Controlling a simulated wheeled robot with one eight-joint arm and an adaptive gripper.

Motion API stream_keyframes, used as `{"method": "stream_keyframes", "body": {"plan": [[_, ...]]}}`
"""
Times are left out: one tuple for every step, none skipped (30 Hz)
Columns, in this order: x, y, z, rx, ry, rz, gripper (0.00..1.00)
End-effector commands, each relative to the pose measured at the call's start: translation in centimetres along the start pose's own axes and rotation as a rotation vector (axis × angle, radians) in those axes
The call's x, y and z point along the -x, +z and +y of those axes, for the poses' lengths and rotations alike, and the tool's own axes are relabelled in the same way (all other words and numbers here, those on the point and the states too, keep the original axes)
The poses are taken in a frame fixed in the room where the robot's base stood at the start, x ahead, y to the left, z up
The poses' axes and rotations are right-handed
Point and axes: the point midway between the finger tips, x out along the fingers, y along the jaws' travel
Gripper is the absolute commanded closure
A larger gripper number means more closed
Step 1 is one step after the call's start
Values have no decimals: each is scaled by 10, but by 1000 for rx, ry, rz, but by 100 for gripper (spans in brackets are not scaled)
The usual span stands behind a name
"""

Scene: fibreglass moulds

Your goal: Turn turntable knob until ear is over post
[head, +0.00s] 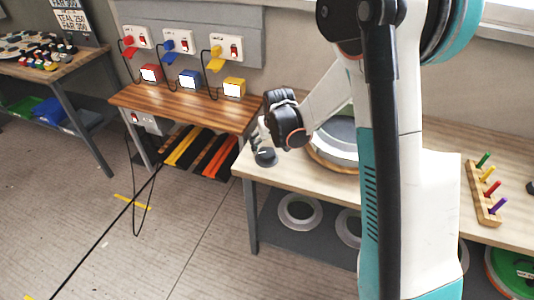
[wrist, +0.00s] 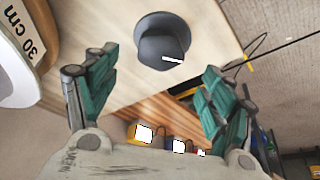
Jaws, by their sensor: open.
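The dark grey knob (head: 265,157) sits on the near left corner of the light wooden table. In the wrist view the knob (wrist: 158,38) is round with a raised grip and a white mark on its right side. My gripper (wrist: 160,65) is open, with green fingers on either side of the picture and the knob ahead between them, apart from both. In the head view my gripper (head: 263,138) is just above the knob. The round turntable (head: 340,142) is partly hidden behind my arm. I cannot make out the ear or the post.
A "30 cm" label (wrist: 20,38) shows at the wrist view's left edge. A darker bench (head: 190,104) with red, blue and yellow boxes stands to the left. A rack of coloured pegs (head: 484,194) is at the right. White rings (head: 300,211) lie on the lower shelf.

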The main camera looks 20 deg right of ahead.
Motion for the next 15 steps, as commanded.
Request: {"method": "stream_keyframes", "body": {"plan": [[-14,1,0,0,0,0,24],[-19,1,0,0,0,0,24],[-26,1,0,0,0,0,24],[-30,1,0,0,0,0,24],[-35,1,0,0,0,0,24],[-40,1,0,0,0,0,24],[-43,0,0,0,0,0,24],[-47,0,0,0,0,0,24],[-50,0,0,0,0,0,24],[-52,0,0,0,0,0,24],[-54,0,0,0,0,0,24],[-56,0,0,0,0,0,24],[-57,0,0,0,0,0,24],[-58,0,0,0,0,0,24],[-59,0,0,0,0,0,24]]}}
